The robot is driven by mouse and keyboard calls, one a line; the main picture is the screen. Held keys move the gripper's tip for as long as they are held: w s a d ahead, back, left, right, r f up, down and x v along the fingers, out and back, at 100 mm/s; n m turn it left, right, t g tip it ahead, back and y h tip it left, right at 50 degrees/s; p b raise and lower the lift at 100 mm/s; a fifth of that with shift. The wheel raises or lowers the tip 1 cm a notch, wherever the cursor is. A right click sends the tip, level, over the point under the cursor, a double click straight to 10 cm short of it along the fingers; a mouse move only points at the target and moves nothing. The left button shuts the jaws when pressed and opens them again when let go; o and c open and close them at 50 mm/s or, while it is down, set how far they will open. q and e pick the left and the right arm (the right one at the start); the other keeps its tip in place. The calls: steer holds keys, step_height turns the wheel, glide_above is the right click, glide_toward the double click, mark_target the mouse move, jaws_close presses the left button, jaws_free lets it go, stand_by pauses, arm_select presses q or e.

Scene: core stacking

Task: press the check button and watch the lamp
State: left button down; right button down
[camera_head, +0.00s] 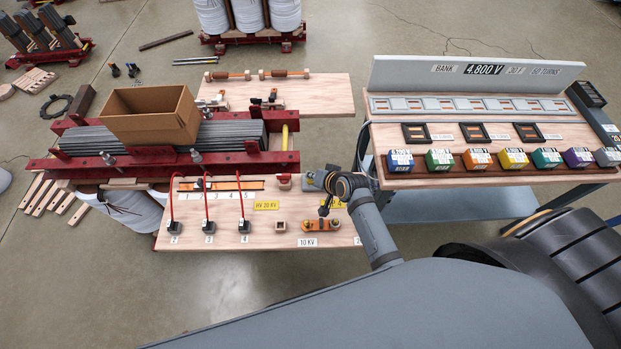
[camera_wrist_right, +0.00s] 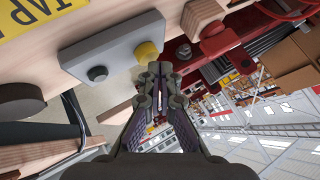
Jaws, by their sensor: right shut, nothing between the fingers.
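I cannot tell whether the dome is lit. My right gripper (camera_wrist_right: 160,69) is shut and empty, its fingertips close to the yellow dome's end of the box; contact is unclear. In the head view the box (camera_head: 312,181) is partly hidden by my right wrist, and the right gripper (camera_head: 324,209) is small and dark there. My left gripper is not in view.
The bench (camera_head: 200,240) holds red leads on black blocks, and an orange link piece (camera_head: 320,226) near my right gripper. A red-framed core with a cardboard box (camera_head: 150,115) stands behind left. A sloped rack (camera_head: 480,183) of coloured blocks stands right.

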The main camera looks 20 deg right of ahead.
steer(key=shift+f, duration=0.5)
stand_by(0.7)
steer(key=shift+r, duration=0.1)
steer(key=shift+r+p, duration=0.85)
steer(key=shift+p, duration=0.1)
step_height(320, 180, up, 5)
steer(key=p, duration=0.5)
steer(key=shift+p, duration=0.4)
stand_by(0.4)
